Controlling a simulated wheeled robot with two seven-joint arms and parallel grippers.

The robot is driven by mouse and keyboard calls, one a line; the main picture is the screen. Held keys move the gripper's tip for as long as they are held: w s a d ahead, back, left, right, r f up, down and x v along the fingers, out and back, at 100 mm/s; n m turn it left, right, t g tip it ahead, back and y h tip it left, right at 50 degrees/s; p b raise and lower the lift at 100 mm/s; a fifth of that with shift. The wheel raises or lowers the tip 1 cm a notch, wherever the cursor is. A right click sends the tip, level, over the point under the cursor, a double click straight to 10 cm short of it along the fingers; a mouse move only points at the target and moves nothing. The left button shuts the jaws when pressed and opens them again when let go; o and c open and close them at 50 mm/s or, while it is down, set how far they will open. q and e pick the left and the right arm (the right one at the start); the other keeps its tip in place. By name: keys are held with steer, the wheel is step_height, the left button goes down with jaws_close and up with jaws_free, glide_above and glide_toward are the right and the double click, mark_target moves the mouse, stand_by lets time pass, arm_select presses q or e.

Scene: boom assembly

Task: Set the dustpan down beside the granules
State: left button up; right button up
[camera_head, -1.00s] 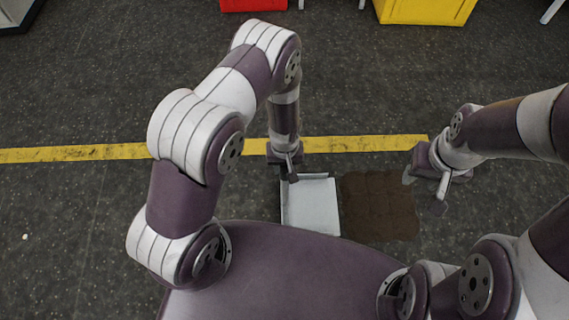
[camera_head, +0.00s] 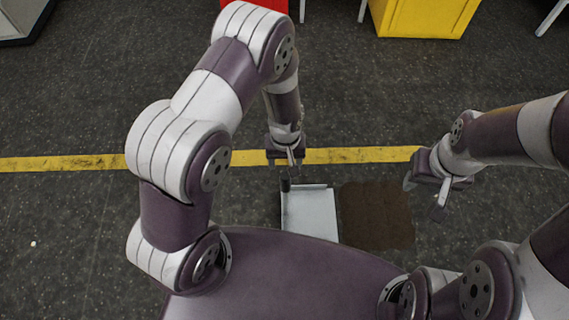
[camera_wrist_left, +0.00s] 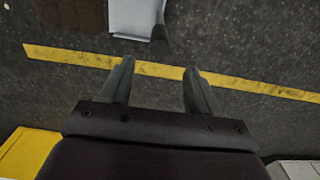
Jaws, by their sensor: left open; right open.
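The dustpan (camera_head: 309,211) lies on the dark floor in the head view, a pale flat pan with a dark handle (camera_head: 285,185) at its far left corner. The brown granules (camera_head: 376,214) form a squarish patch right beside it. My left gripper (camera_head: 291,168) is open and empty just beyond the handle. In the left wrist view its two fingers (camera_wrist_left: 157,72) are spread, and the dustpan (camera_wrist_left: 132,18) shows at the top edge, apart from them. My right gripper (camera_head: 424,203) is open, to the right of the granules.
A yellow line (camera_head: 70,162) runs across the floor behind the dustpan. A yellow box (camera_head: 420,18) and a red box (camera_head: 255,3) stand at the far edge.

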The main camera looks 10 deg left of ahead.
arm_select(q)
steer(key=s+a+r+m, duration=0.1)
steer(key=s+a+r, duration=0.1)
steer(key=r, duration=0.4)
steer(key=s+a+r+m+t, duration=0.1)
steer(key=s+a+r, duration=0.2)
steer(key=r, duration=0.4)
steer(key=s+a+r+m, duration=0.1)
steer(key=s+a+r, duration=0.1)
steer(key=r, duration=0.5)
steer(key=shift+s+a, duration=0.15)
steer(key=shift+s, duration=0.6)
steer(key=shift+r, duration=0.15)
